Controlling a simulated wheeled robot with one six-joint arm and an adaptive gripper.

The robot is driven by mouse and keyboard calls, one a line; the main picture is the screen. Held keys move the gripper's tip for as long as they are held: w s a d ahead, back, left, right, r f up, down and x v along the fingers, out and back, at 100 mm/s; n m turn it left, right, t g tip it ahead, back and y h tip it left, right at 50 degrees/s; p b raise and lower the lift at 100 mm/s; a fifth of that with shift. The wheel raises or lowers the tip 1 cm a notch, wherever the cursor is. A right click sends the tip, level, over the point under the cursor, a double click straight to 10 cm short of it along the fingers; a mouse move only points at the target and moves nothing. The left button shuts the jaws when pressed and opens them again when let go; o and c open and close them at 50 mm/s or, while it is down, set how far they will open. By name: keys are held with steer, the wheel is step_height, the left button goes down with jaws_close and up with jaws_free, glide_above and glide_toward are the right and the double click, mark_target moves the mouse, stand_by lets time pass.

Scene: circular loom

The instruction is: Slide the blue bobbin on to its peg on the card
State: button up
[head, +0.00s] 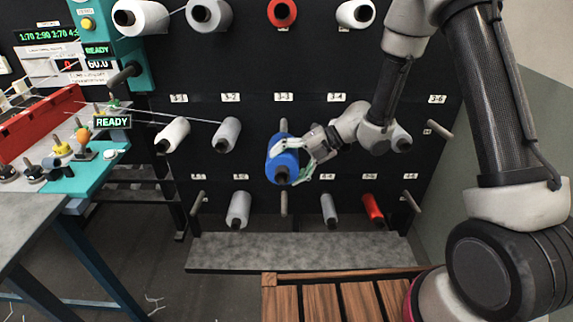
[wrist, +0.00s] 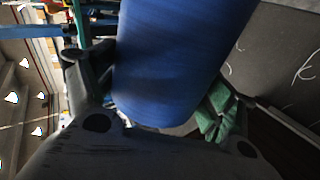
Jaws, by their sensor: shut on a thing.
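The blue bobbin (head: 284,160) is in front of the dark card (head: 260,65), below the label 3-3 (head: 283,97). Its dark core end points down toward the head camera. My gripper (head: 290,161) is shut on the bobbin from the right, with the green finger pads against its side. In the wrist view the bobbin (wrist: 180,60) fills the space between the fingers. A grey peg end (head: 283,125) shows just above the bobbin; the rest of it is hidden. I cannot tell whether the bobbin is around this peg or only in front of it.
A white bobbin (head: 173,135) and a grey bobbin (head: 228,134) stand to the left in the same row. A bare peg (head: 284,203) is just below the blue bobbin. A red bobbin (head: 372,207) is lower right. A grey ledge (head: 300,251) runs underneath.

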steer(key=shift+w, duration=0.15)
steer(key=shift+w, duration=0.7)
steer(key=shift+w+f, duration=0.1)
steer(key=shift+w, duration=0.2)
stand_by(0.4)
steer(key=shift+w+d+f, duration=0.1)
steer(key=shift+w+f, duration=0.1)
steer(key=shift+w, duration=1)
steer(key=shift+w+d+f, duration=0.1)
steer(key=shift+w+f, duration=0.05)
steer(key=shift+w, duration=1.15)
steer(key=shift+w+f, duration=0.2)
steer(key=shift+w, duration=1)
steer(key=shift+w+f, duration=0.15)
steer(key=shift+w, duration=1.2)
